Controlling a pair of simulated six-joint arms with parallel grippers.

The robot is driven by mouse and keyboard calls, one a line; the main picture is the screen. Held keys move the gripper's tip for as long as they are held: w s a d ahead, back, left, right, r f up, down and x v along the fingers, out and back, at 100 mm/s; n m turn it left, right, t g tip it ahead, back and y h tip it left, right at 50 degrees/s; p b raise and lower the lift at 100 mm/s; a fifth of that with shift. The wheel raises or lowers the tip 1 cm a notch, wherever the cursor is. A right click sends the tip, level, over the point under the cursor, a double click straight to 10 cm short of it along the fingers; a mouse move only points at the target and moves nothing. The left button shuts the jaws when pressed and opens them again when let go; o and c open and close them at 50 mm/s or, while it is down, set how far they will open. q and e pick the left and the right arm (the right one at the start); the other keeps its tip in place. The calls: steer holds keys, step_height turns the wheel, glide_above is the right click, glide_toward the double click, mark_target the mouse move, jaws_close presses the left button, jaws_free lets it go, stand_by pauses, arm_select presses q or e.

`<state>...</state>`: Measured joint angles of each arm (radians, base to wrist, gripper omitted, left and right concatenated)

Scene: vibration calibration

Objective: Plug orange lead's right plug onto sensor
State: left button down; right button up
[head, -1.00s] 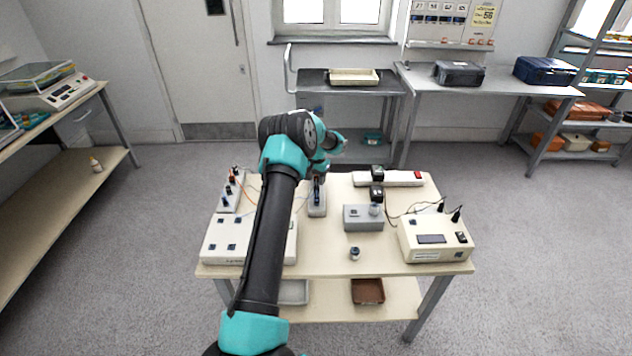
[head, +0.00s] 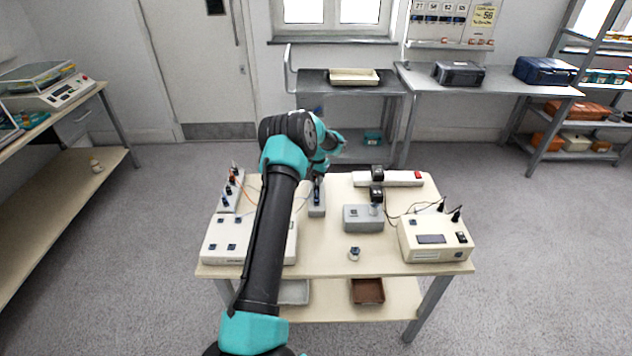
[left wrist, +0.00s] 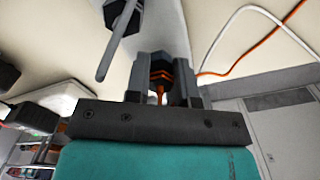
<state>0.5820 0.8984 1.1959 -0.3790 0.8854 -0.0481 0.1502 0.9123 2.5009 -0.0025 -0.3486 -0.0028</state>
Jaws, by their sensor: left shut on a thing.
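My left gripper (head: 318,186) is over the back middle of the table, just above a narrow grey block (head: 317,209). In the left wrist view its fingers (left wrist: 161,90) are shut on a dark plug with orange parts (left wrist: 160,68). The orange lead (left wrist: 268,40) runs off to the upper right there. In the head view the orange lead (head: 247,188) shows near the left grey strip. I cannot tell whether the plug touches anything on the block. A small round metal piece with a blue top (head: 354,251) stands at the table front; I cannot tell which item is the sensor.
A grey box (head: 363,218) stands right of the block. A cream meter (head: 434,239) with dark plugs is at the right. A white power strip (head: 404,178) lies behind. A white box (head: 226,240) and a grey socket strip (head: 229,193) are at the left.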

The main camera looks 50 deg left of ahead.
arm_select(q)
steer(key=shift+r, duration=0.4)
stand_by(0.6)
steer(key=shift+r, duration=1.65)
step_height(320, 180, up, 7)
glide_above(375, 205)
steer(key=shift+a+f, duration=0.1)
steer(key=shift+s+f, duration=0.1)
steer(key=shift+f, duration=1.55)
steer(key=shift+f, duration=0.65)
stand_by(1.5)
